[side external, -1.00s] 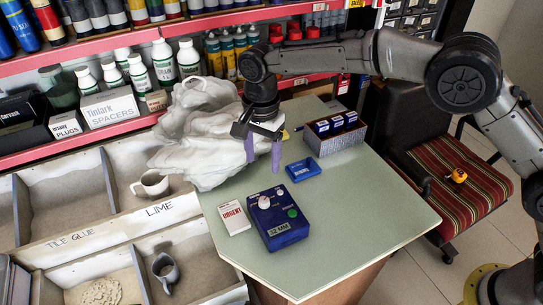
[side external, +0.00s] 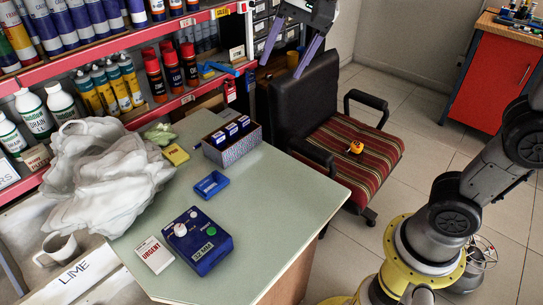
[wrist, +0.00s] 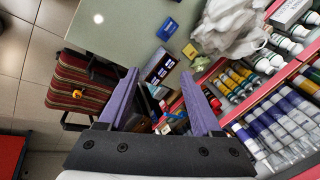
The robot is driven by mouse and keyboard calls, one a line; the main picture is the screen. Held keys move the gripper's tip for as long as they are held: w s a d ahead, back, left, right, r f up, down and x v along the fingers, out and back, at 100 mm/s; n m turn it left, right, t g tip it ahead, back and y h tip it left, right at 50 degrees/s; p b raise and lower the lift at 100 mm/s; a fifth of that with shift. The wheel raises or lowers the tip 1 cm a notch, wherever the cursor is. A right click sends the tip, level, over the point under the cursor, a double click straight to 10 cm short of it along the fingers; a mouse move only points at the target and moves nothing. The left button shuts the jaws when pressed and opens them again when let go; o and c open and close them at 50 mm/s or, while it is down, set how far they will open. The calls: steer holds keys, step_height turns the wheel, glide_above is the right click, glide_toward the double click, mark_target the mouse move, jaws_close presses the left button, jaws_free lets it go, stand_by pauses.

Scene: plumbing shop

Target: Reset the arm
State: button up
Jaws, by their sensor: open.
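My gripper (side external: 286,64) is at the top of the side view, raised over the black chair back beyond the table's far right corner. Its two purple fingers are spread apart with nothing between them. In the wrist view, my gripper (wrist: 160,75) shows the same open, empty fingers, with the box of blue packs (wrist: 160,65) beyond the fingertips. My arm's middle is out of the side view; its lower links show at the right.

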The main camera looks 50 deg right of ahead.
steer(key=s+d+f+n+t, duration=0.1)
steer(key=s+d+n, duration=0.1)
steer(key=s, duration=0.3)
steer(key=s+d+f+n, duration=0.1)
steer(key=s+d, duration=0.2)
steer(key=s, duration=0.3)
steer(key=s+d+f+n, duration=0.1)
steer(key=s+f+n, duration=0.6)
steer(key=f+n, duration=0.1)
steer(key=shift+s+f+h, duration=0.15)
steer(key=shift+f+h, duration=0.25)
steer(key=shift+f, duration=0.2)
